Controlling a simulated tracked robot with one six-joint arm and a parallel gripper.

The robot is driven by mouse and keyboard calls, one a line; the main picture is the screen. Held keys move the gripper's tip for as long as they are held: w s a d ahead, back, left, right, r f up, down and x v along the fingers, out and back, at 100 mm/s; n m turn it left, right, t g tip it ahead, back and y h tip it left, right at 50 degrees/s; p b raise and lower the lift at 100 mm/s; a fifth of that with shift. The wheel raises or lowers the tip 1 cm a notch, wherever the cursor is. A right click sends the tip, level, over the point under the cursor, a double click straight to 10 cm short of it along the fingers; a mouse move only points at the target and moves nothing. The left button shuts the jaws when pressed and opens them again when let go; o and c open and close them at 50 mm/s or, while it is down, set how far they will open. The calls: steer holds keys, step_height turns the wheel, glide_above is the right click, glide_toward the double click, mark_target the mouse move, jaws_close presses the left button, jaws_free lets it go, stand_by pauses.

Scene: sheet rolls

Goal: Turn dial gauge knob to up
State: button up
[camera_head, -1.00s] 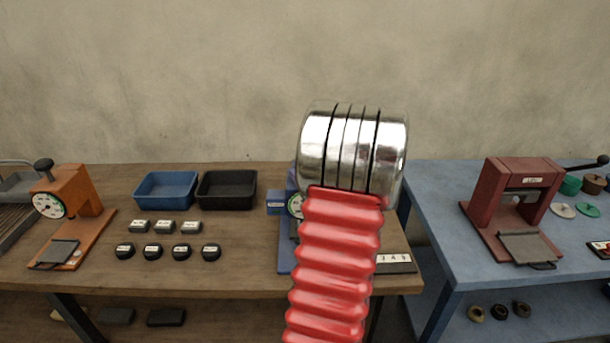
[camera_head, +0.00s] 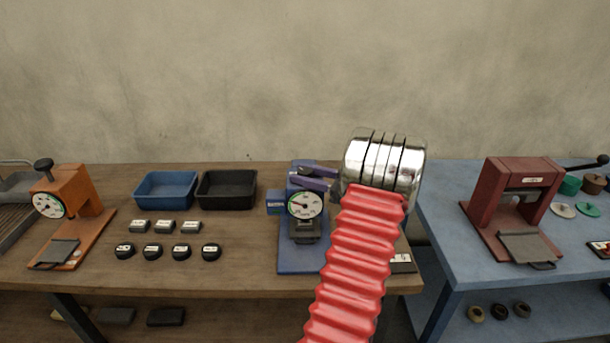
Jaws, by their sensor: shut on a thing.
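A blue dial gauge (camera_head: 288,257) stands at the right part of the wooden bench, with a round white dial face (camera_head: 305,205) facing me. My gripper (camera_head: 303,175) is at the top of this gauge, reaching in from the right with its purple fingers. It is shut on the gauge's knob, which is mostly hidden between the fingers, so I cannot tell which way it is turned. My silver wrist and red sleeve cover the area right of the gauge. An orange dial gauge (camera_head: 75,190) with a black top knob (camera_head: 43,164) stands at the left.
A blue tray (camera_head: 165,205) and a black tray (camera_head: 227,205) sit left of the gauge, with several small labelled blocks in front. A labelled plate (camera_head: 402,262) lies right of my sleeve. A dark red press (camera_head: 490,190) stands on the blue table.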

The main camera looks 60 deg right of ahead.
steer(key=shift+w+r+n+g+y, duration=0.1)
steer(key=shift+n+g+y, duration=0.2)
steer(key=shift+n+y, duration=1.15)
steer(key=shift+y, duration=0.65)
steer(key=o, duration=1)
steer(key=shift+o, duration=0.2)
steer(key=v, duration=1.4)
